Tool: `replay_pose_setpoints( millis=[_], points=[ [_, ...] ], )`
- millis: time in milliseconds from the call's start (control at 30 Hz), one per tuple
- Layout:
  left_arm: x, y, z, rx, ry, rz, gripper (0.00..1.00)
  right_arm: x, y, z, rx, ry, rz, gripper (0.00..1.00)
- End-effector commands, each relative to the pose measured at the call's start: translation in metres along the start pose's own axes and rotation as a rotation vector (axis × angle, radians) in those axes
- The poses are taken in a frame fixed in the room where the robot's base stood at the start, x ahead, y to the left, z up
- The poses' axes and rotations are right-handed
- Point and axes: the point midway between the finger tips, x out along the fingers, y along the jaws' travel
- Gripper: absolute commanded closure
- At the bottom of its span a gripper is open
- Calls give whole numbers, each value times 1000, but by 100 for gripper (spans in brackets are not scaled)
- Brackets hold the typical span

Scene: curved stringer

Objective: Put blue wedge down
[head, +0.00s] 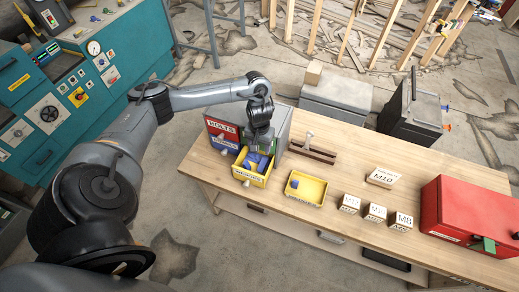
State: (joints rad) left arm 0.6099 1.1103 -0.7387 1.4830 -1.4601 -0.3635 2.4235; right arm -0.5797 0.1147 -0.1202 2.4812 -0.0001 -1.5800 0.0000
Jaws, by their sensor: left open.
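Several blue pieces, which look like wedges (252,160), lie in a yellow bin (250,178) at the left end of the wooden bench. I cannot tell which one is the blue wedge of the task. My left gripper (259,150) points down just above the back of this bin. It is open, and its fingertips partly hide the pieces, so contact is unclear. My right gripper is out of view.
Red and blue labelled bins (222,128) stand behind and left of the yellow bin. A brown rail-like fixture (312,150) is behind the tray. Labelled blocks (375,213) and a red toolbox (470,215) occupy the right side. Bare wood surrounds the tray.

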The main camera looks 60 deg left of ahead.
Motion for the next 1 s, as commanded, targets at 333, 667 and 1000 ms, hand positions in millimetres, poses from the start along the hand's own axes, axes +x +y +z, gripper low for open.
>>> replay_pose_setpoints(
  millis=[333,667,1000],
  points=[
    [32,93,48,371,104,132,41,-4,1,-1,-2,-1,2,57],
    [17,248,190,861,499,351,41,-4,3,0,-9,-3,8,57],
    [-30,172,248,836,453,155,41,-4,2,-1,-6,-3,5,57]
  ],
)
